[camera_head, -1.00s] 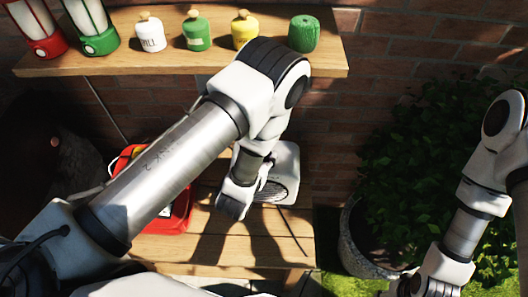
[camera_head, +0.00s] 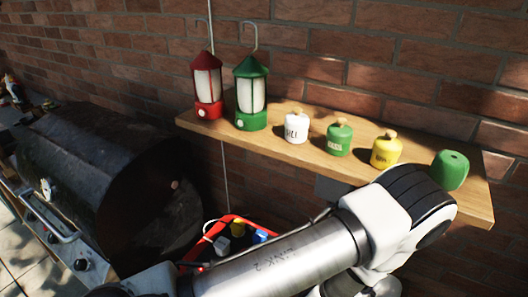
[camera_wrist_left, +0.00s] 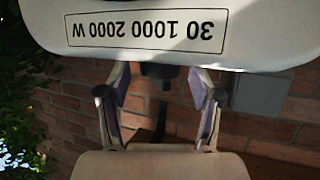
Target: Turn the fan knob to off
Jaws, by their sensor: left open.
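The white fan (camera_wrist_left: 140,20) fills the top of the left wrist view. Its label reads "30 1000 2000 W" upside down. A dark part (camera_wrist_left: 158,74) that looks like its knob juts out below the label, between the fingers. My left gripper (camera_wrist_left: 160,88) is open, with one finger on each side of this part and a gap visible on both sides. I cannot tell which setting the knob points to. In the head view the fan and left gripper are hidden or out of frame. My right gripper is not in view.
A wooden shelf (camera_head: 318,160) holds a red lantern (camera_head: 207,88), a green lantern (camera_head: 250,95) and several canisters above my left arm. A red crate (camera_head: 190,262) with small items lies below it. A black grill (camera_head: 105,185) stands at left.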

